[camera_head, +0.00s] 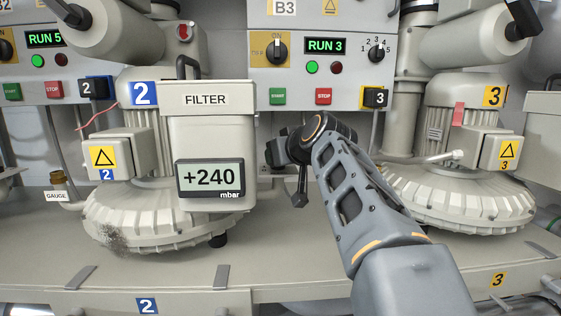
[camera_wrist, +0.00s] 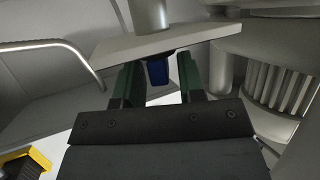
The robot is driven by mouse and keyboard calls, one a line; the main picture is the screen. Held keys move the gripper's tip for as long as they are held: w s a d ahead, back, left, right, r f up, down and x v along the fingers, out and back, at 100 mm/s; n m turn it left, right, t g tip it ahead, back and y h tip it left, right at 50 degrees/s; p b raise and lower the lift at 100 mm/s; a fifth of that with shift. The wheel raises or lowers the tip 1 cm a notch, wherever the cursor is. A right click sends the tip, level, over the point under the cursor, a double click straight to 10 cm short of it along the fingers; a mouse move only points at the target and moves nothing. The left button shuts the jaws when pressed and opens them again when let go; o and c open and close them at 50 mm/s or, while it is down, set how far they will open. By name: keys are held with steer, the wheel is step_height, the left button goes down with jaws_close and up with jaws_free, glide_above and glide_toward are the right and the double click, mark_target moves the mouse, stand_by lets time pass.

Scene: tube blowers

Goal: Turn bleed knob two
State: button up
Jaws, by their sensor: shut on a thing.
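In the wrist view, my gripper (camera_wrist: 158,88) has its two dark green fingers on either side of a small blue knob (camera_wrist: 157,72), and it is shut on it. The knob hangs under a pale flat plate (camera_wrist: 145,45) with a round pipe above it. The blue matches the number 2 labels on blower two (camera_head: 120,215) in the head view. No number shows on the knob itself. In the head view, my arm reaches in right of the filter box, and the fingertips and the knob are hidden.
The filter box (camera_head: 209,125) of blower two carries a display (camera_head: 210,178) reading +240 mbar. Blower three (camera_head: 450,195) stands at the right. Control panels with switches and buttons line the back. A curved metal rail (camera_wrist: 60,45) shows at left in the wrist view.

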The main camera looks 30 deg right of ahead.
steer(key=shift+a+r+m+h+p, duration=0.15)
steer(key=shift+m+h+p, duration=0.55)
steer(key=shift+m+h, duration=0.9)
steer(key=shift+h, duration=0.4)
steer(key=o, duration=0.6)
steer(key=b+v, duration=0.2)
steer(key=v, duration=1.1)
steer(key=shift+s+a+r, duration=0.1)
steer(key=shift+s+r, duration=0.15)
steer(key=shift+r, duration=0.05)
